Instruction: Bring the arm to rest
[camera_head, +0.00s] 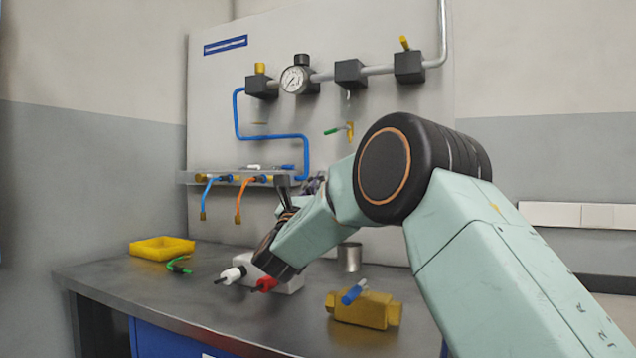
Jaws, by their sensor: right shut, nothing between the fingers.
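My right arm (516,262) comes in from the lower right, with its elbow raised in front of the wall panel. Its forearm slopes down to the left over the bench. My right gripper (290,190) is at the end of that arm, small and dark, in front of the panel's shelf. It is shut and holds nothing. It is partly hidden by my own wrist. My left gripper is not in view.
A workbench (130,285) carries a yellow tray (162,249), a brass valve block (362,309) with a blue handle, a metal cup (349,256), and a white box with white and red connectors (265,284). Behind stands a panel with a gauge (295,80) and hoses.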

